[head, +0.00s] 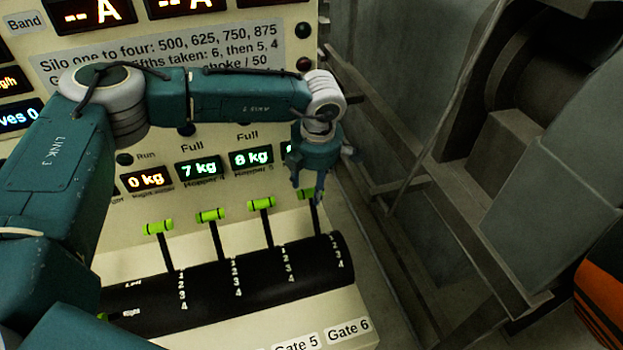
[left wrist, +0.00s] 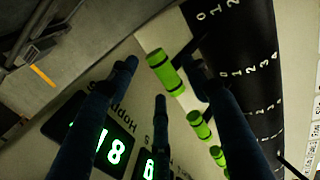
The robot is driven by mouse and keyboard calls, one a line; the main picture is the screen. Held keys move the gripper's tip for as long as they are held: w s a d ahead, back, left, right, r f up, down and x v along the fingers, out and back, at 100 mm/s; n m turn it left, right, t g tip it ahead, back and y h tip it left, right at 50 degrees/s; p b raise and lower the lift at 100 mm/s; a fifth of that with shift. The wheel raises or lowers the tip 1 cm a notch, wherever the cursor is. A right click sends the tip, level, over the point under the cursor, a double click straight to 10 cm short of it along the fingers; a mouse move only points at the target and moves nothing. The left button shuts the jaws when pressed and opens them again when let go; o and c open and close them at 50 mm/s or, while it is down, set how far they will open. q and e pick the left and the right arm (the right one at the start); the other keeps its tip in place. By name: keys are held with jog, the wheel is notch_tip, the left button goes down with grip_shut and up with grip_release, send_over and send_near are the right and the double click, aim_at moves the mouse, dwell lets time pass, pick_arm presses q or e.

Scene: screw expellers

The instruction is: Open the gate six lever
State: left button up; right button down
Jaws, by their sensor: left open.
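The gate six lever is the rightmost of a row of green-handled levers on a black drum. In the head view its green handle (head: 305,193) is partly covered by my left gripper (head: 309,186). In the left wrist view the handle (left wrist: 165,72) lies between the spread fingertips of my left gripper (left wrist: 163,76), with its black stem behind the right finger. The gripper is open; I cannot tell whether a finger touches the handle. The "Gate 6" label (head: 348,331) is below the drum. My right gripper is not in view.
Lit displays (head: 251,157) are on the panel behind. Grey machinery and beams (head: 400,150) rise to the right. An orange and dark object (head: 601,290) is at the lower right.

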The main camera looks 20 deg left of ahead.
pick_arm(q)
jog(key=shift+f, duration=0.35)
grip_shut()
